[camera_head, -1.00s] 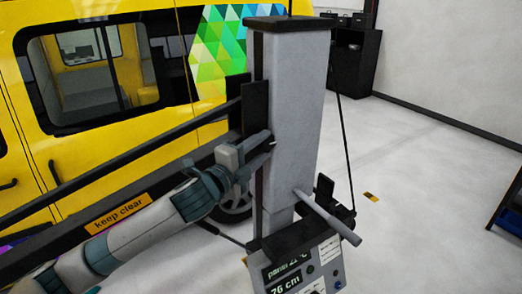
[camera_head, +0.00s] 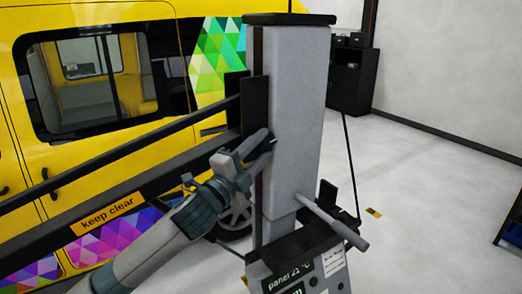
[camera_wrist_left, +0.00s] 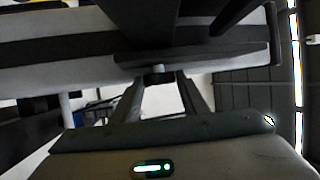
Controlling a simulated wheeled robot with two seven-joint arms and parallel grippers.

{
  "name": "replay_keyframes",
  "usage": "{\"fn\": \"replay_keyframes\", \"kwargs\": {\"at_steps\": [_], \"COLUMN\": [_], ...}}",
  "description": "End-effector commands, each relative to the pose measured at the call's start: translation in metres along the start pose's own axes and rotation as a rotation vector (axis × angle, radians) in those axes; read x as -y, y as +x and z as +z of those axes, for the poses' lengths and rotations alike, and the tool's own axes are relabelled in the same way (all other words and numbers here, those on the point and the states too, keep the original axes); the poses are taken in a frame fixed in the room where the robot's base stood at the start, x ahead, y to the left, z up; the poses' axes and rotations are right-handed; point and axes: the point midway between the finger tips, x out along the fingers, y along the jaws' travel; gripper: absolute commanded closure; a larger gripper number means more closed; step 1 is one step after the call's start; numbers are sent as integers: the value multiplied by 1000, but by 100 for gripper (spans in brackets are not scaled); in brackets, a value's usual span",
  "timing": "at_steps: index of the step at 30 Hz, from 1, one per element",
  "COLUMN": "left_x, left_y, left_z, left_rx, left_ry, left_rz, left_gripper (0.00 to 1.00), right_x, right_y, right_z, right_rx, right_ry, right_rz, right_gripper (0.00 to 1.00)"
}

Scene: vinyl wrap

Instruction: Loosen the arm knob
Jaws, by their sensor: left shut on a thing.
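My left gripper (camera_head: 268,146) reaches in from the lower left to the left side of the grey column (camera_head: 298,110), beside a dark upright plate (camera_head: 255,105). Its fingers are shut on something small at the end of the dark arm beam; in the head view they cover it. In the left wrist view a small grey round knob (camera_wrist_left: 158,70) shows under a dark plate, between the upper ends of the two fingers (camera_wrist_left: 160,98). How far the knob is turned cannot be told. My right gripper is not in view.
A yellow van (camera_head: 95,85) stands behind the long dark beam with its "keep clear" label (camera_head: 107,213). A grey rod (camera_head: 330,221) sticks out from the column's lower right, above a display panel (camera_head: 305,275).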

Motion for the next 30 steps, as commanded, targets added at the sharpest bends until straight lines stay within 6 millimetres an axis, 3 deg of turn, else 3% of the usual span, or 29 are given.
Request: {"fn": "replay_keyframes", "kwargs": {"at_steps": [1,3,17,23,30], "left_x": [0,0,-2,-3,-5], "left_y": [0,0,-6,-26,-70], "left_z": [0,0,1,1,0], "left_rx": [0,0,1,0,-1], "left_ry": [0,0,0,1,1], "left_rz": [1,1,1,1,1], "left_gripper": [55,41,41,41,41], "right_x": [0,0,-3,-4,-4], "right_y": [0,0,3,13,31], "right_z": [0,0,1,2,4], "right_rx": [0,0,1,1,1], "right_ry": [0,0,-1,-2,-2], "right_rz": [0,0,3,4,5], "right_gripper": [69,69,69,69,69]}}
